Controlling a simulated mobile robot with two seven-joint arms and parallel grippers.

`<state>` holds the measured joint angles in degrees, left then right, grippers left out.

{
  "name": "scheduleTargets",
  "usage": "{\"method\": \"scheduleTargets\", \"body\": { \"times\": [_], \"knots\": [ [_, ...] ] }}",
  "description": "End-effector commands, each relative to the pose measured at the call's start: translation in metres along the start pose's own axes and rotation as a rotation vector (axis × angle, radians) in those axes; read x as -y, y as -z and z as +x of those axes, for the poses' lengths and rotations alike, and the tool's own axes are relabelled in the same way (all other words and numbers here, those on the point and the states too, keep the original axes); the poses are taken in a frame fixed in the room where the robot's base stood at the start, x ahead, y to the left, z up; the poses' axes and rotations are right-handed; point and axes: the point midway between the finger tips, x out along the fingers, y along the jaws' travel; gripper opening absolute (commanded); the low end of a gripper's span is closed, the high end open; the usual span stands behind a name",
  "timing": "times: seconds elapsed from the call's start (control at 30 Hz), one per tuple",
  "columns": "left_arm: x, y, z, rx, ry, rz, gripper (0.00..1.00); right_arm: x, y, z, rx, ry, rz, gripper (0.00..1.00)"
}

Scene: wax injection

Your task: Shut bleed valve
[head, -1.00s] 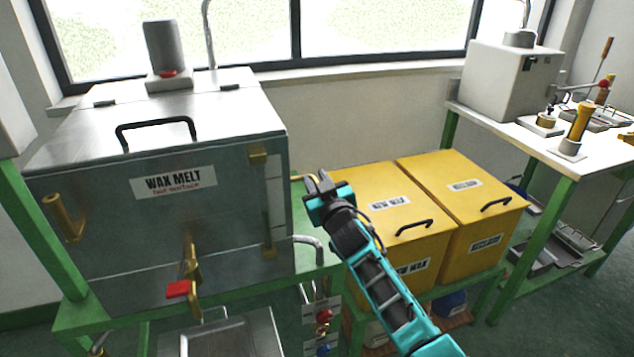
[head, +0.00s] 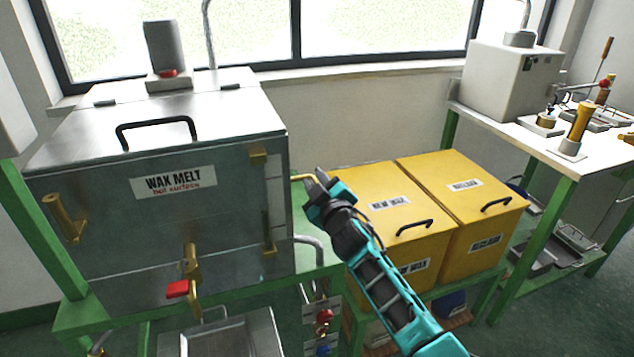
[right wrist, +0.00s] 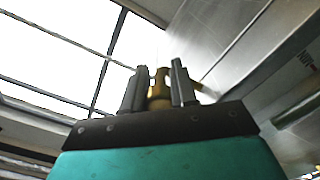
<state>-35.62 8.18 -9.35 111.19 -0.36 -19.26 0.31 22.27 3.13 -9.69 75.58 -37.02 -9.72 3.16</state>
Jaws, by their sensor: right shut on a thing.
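The grey wax melt tank (head: 100,220) stands at the left. A brass fitting (head: 302,177), which looks like the bleed valve, sticks out past its right side in the head view. My right gripper (head: 315,181) is at the outer end of this fitting. In the right wrist view, a brass piece (right wrist: 158,88) stands between the two grey fingers (right wrist: 158,92), and the gripper is shut on it. The fingers hide part of the brass piece, so its exact turn cannot be told. My left gripper is not in view.
A red-handled brass tap (head: 178,289) is on the tank's front, above a metal tray (head: 235,338). Two yellow bins (head: 375,185) stand close to the right of my gripper. A white-topped bench (head: 500,125) is farther right. A window is behind.

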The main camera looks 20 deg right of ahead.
Motion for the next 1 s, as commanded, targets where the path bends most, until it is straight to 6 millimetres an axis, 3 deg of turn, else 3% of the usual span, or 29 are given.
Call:
{"method": "scheduleTargets", "body": {
  "times": [1.0],
  "knots": [
    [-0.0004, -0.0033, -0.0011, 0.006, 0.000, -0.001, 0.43, 0.0010, -0.0010, -0.0001, 0.000, 0.001, -0.925, 0.00]
  ]
}}
